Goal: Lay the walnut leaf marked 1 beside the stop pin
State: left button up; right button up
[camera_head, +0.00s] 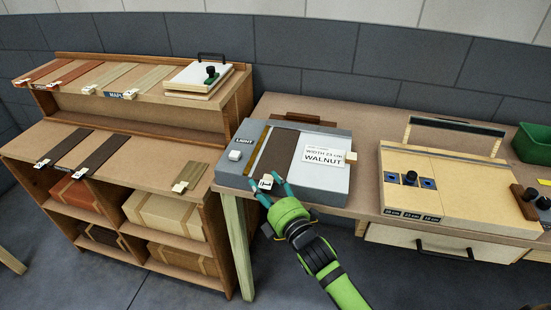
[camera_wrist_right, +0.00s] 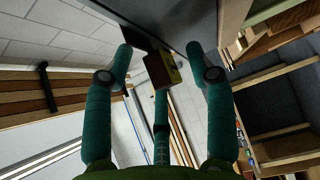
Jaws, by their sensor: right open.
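A brown walnut leaf (camera_head: 277,152) lies lengthwise on the grey light box (camera_head: 338,180), beside a card reading WALNUT (camera_head: 324,155). A white tag (camera_head: 265,182) with a dark mark sits at its near end; the mark is too small to read surely. My right gripper (camera_head: 268,190) is at that near end, its teal fingers spread on either side of the tag. In the right wrist view a small brown block (camera_wrist_right: 161,70) shows between the open fingers (camera_wrist_right: 162,75), with a gap to them. I cannot make out the stop pin. My left gripper is not in view.
A pale wooden jig (camera_head: 440,185) and a green bin (camera_head: 533,143) stand to the right.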

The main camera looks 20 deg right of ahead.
jog(key=shift+c, duration=0.4)
grip_shut()
jog(key=shift+r, duration=0.1)
